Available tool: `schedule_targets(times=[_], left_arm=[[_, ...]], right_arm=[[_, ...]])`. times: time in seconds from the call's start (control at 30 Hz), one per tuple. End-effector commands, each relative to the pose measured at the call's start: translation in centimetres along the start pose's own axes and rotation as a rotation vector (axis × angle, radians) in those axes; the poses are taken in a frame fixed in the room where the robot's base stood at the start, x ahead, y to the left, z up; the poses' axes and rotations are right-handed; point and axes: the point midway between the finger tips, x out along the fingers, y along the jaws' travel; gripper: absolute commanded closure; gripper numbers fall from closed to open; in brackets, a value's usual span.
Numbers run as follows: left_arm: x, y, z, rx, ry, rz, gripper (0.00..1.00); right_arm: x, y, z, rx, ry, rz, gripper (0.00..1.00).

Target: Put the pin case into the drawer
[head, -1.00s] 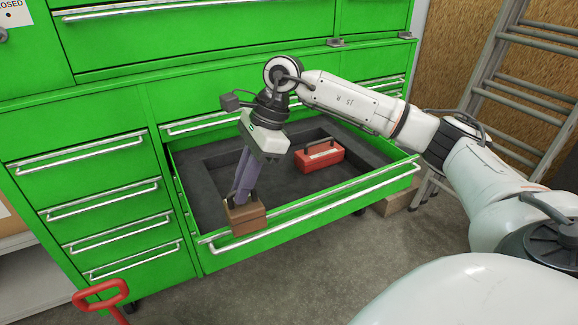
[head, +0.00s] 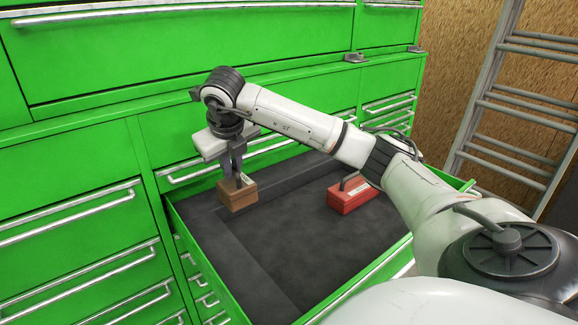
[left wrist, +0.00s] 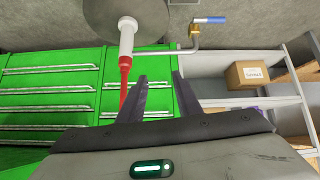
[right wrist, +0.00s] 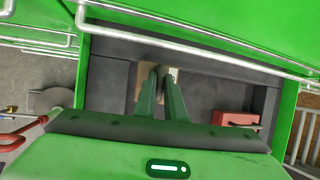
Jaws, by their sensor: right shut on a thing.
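The pin case seems to be the brown wooden box (head: 238,196); its label is too small to read. My right gripper (head: 236,178) is shut on it and holds it over the back left part of the open drawer (head: 300,255). I cannot tell whether the box touches the drawer's dark lining. In the right wrist view the box (right wrist: 146,80) is partly hidden behind the fingers. My left gripper (left wrist: 158,80) is open and empty in the left wrist view, pointed toward the green cabinet and shelves, away from the box.
A red case (head: 350,196) with a black handle lies in the drawer, right of the brown box. The drawer's middle and front are clear. A metal ladder (head: 515,110) leans at the right. A shelf with a cardboard box (left wrist: 247,74) shows in the left wrist view.

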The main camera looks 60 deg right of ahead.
Motion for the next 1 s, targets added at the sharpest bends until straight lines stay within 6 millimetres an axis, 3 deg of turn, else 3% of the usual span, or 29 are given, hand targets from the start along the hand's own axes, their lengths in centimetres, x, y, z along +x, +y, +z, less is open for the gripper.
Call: schedule_targets(times=[0.23, 0.67, 0.87, 0.9, 1.0], left_arm=[[-0.2, 0.2, 1.4, -0.004, -0.028, 0.002, 0.69], [-0.4, 0.3, 1.5, -0.005, -0.031, 0.003, 0.69], [-0.3, 0.2, 1.2, -0.005, -0.026, 0.003, 0.69], [-0.2, 0.2, 1.1, -0.004, -0.024, 0.002, 0.69], [-0.2, 0.1, 0.8, -0.004, -0.019, 0.002, 0.69]], right_arm=[[4.1, 0.8, -1.9, 0.001, 0.007, -0.005, 1.00], [8.2, 1.8, -3.7, 0.001, 0.005, -0.003, 1.00], [8.4, 1.8, -3.8, 0.001, 0.003, -0.002, 1.00], [8.5, 1.9, -3.8, 0.000, 0.005, -0.002, 0.85], [8.5, 1.9, -3.8, 0.000, 0.005, -0.002, 0.71]])
